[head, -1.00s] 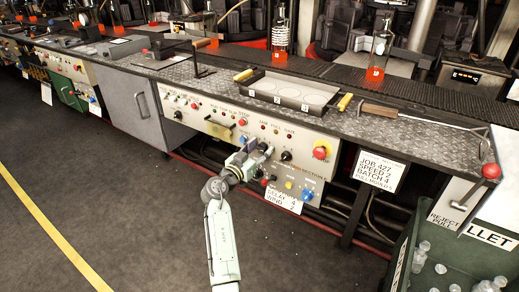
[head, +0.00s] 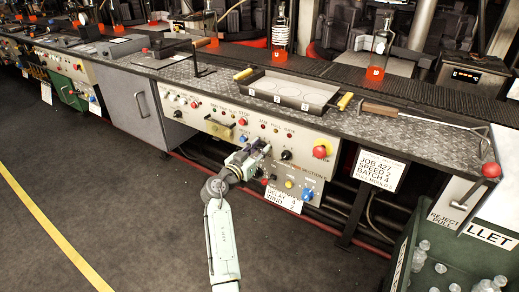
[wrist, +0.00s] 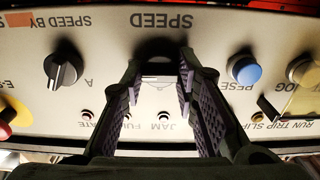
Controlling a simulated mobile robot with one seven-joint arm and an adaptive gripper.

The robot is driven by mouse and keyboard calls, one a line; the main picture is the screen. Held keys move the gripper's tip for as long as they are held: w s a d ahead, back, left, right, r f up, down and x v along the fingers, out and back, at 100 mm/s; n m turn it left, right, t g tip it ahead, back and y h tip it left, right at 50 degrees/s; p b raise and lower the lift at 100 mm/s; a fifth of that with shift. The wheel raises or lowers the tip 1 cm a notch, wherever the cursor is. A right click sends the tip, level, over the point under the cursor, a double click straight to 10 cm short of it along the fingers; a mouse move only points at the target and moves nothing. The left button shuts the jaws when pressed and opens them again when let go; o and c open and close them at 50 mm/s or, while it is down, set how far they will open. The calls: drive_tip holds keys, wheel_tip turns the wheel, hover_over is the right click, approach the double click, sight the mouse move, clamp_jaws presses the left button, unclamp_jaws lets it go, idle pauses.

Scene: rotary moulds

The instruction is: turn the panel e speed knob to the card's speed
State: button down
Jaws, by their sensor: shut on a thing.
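The control panel (head: 215,108) is a cream front below the bench edge. My gripper (head: 262,146) reaches up to it from below, near its middle. In the wrist view, the picture is upside down and my gripper's fingers (wrist: 160,75) are closed on the dark speed knob (wrist: 158,48), beside the printed word SPEED. The fingers hide much of the knob, and its pointer direction cannot be read. The white card (head: 380,172) hangs at the right and reads JOB 427, SPEED 2, BATCH 4.
Close to my gripper are another black knob (wrist: 63,68) and a blue button (wrist: 244,69). A red emergency button (head: 322,151) is to the right. A tray (head: 290,92) and a long-handled tool (head: 420,114) lie on the bench. The floor at left is clear.

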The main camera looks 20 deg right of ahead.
drive_tip(key=n+b, duration=0.1)
drive_tip(key=n, duration=0.1)
drive_tip(key=shift+n, duration=0.4)
drive_tip(key=n, duration=0.3)
drive_tip(key=shift+n+b, duration=0.3)
drive_tip(key=n+p, duration=0.1)
drive_tip(key=n, duration=0.5)
drive_tip(key=shift+w+a, duration=0.1)
drive_tip(key=n+p, duration=0.2)
drive_tip(key=n, duration=0.2)
drive_tip(key=n+p, duration=0.2)
drive_tip(key=n, duration=0.1)
drive_tip(key=shift+n, duration=0.4)
drive_tip(key=n+p, duration=0.2)
drive_tip(key=n, duration=0.1)
drive_tip(key=shift+f, duration=0.1)
drive_tip(key=shift+f+n+p, duration=0.1)
drive_tip(key=shift+n+p, duration=0.95)
drive_tip(key=shift+n, duration=0.55)
